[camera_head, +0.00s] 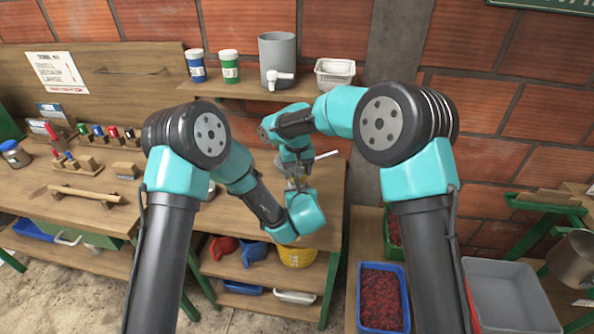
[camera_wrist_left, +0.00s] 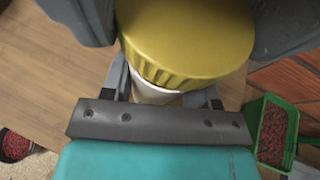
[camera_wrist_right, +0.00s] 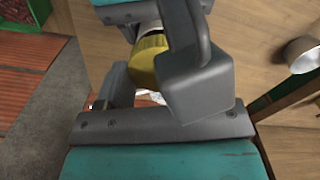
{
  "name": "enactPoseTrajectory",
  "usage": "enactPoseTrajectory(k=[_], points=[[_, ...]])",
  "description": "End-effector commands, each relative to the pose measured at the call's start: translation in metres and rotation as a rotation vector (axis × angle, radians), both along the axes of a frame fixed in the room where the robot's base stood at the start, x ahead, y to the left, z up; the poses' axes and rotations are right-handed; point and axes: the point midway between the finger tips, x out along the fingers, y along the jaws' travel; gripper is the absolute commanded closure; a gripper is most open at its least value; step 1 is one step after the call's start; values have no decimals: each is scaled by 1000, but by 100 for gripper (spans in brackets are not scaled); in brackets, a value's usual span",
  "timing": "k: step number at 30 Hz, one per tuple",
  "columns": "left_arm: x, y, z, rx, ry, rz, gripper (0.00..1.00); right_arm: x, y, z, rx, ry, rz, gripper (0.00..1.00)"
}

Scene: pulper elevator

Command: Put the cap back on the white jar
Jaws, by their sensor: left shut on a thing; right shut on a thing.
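The white jar (camera_wrist_left: 152,92) shows only as a white strip under its yellow cap (camera_wrist_left: 185,45) in the left wrist view. My left gripper (camera_head: 297,192) seems shut on the jar's body. My right gripper (camera_head: 295,176) comes from above, seemingly shut on the cap. In the right wrist view the cap (camera_wrist_right: 149,62) lies between grey fingers, with a dark finger block covering its right side. The cap sits over the jar's top, nearly in line with it. I cannot tell whether it is fully seated. In the head view the grippers mostly hide both.
Behind, a shelf holds a blue jar (camera_head: 195,66), a green jar (camera_head: 229,67), a grey container with a tap (camera_head: 277,58) and a basket (camera_head: 335,74). The wooden bench (camera_head: 225,207) below the grippers is mostly bare. Red-filled crates (camera_head: 382,300) stand lower right.

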Motion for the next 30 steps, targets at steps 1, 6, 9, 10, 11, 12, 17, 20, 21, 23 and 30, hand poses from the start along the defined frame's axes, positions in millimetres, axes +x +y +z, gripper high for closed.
enactPoseTrajectory(k=[1, 6, 9, 10, 11, 12, 17, 20, 21, 23, 30], points=[[0, 0, 0, 0, -1, 0, 88, 0, 0, -3, 0, 1, 0, 64], [0, 0, 0, 0, -1, 0, 88, 0, 0, -10, 0, 0, 0, 64], [0, 0, 0, 0, -1, 0, 88, 0, 0, -15, 0, 1, 0, 64], [0, 0, 0, 0, -1, 0, 88, 0, 0, -16, 0, 1, 0, 64], [0, 0, 0, 0, -1, 0, 88, 0, 0, -16, 0, 1, 0, 64], [0, 0, 0, 0, -1, 0, 88, 0, 0, -17, 0, 1, 0, 64], [0, 0, 0, 0, -1, 0, 88, 0, 0, -17, 0, 0, 0, 64], [0, 0, 0, 0, -1, 0, 88, 0, 0, -17, 0, 0, 0, 64], [0, 0, 0, 0, -1, 0, 88, 0, 0, -17, 0, 0, 0, 64], [0, 0, 0, 0, -1, 0, 88, 0, 0, -17, 0, 0, 0, 64], [0, 0, 0, 0, -1, 0, 88, 0, 0, -17, 0, 0, 0, 64]])
